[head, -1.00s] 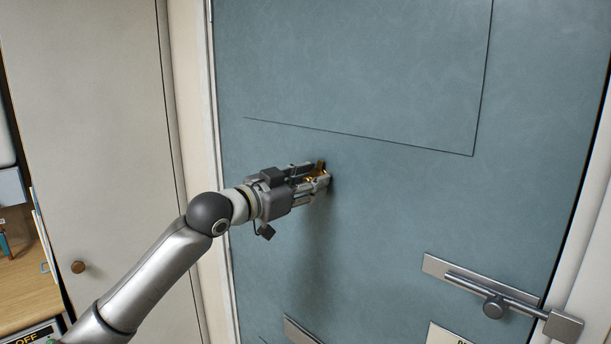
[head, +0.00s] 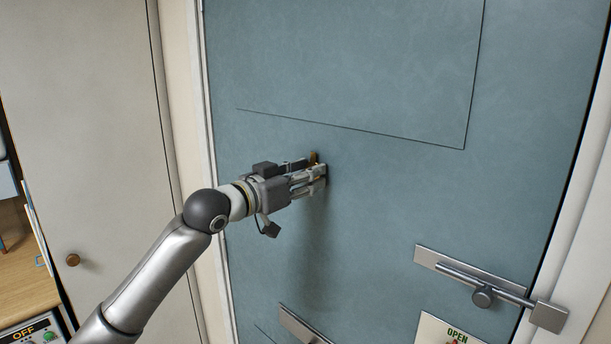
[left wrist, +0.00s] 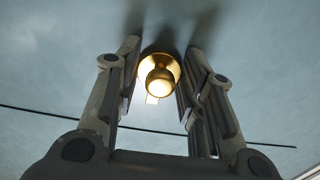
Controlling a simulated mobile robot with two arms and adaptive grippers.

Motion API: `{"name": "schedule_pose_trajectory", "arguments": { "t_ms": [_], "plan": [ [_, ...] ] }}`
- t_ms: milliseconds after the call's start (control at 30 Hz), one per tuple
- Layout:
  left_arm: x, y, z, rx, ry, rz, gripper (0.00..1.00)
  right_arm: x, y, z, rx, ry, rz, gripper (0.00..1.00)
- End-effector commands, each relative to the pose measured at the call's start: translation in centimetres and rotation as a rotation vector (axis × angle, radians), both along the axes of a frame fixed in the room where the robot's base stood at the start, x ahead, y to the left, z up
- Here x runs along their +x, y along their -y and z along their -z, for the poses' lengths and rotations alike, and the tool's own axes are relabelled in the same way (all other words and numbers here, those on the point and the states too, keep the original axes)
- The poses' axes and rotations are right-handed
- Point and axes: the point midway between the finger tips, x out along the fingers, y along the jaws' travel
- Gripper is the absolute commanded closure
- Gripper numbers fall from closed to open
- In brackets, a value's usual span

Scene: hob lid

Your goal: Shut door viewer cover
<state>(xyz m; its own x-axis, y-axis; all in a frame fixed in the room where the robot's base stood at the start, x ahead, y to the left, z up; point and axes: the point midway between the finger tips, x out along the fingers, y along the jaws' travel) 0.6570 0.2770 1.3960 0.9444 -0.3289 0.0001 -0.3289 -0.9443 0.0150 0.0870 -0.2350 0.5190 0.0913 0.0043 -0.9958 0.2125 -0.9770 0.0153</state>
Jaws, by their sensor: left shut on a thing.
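The brass door viewer with its cover (head: 314,157) is on the blue-grey door (head: 380,180), below the panel line. It is mostly hidden by my left gripper (head: 321,172) in the head view. In the left wrist view, a round brass piece (left wrist: 160,76) with a rounded knob-like middle and a small bright tab below sits between the two fingers of my left gripper (left wrist: 162,52). The gripper is shut on the brass cover, with its fingertips close to the door face. The exact angle of the cover is hard to tell. My right gripper is not in view.
A metal slide bolt (head: 480,290) is at the door's right edge, with an OPEN sign (head: 449,330) below it. A metal plate (head: 303,326) is low on the door. A pale cupboard door with a round knob (head: 73,260) stands at left, beside a wooden worktop (head: 22,285).

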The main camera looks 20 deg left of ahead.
Motion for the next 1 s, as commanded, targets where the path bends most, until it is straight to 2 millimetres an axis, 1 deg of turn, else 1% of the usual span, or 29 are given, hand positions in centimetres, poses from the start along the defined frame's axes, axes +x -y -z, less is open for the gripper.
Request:
{"name": "schedule_pose_trajectory", "arguments": {
  "t_ms": [67, 100, 133, 433, 567, 667, 900, 1000],
  "plan": [
    [0.0, 0.1, 0.1, -0.002, -0.003, 0.001, 0.88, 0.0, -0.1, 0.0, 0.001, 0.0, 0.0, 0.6],
    [0.0, 0.1, 0.1, -0.002, -0.003, 0.002, 0.6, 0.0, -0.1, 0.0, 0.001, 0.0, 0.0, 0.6],
    [0.0, 0.1, 0.1, -0.002, -0.003, 0.002, 0.57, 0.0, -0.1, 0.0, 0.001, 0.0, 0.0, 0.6],
    [0.0, 0.0, 0.1, -0.001, -0.001, 0.001, 0.57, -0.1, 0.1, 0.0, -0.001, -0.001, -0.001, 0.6],
    [-0.8, -0.3, 0.2, 0.001, -0.002, 0.0, 0.57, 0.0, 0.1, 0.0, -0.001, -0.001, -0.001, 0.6],
    [-2.1, -0.8, 0.2, 0.003, -0.002, -0.001, 0.57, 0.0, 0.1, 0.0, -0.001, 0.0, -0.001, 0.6],
    [-6.1, -2.1, 0.2, 0.004, -0.004, 0.001, 0.57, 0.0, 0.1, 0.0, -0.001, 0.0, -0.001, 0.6],
    [-7.3, -2.7, 0.3, 0.002, -0.005, -0.001, 0.57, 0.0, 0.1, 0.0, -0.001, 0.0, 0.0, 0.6]
  ]
}}
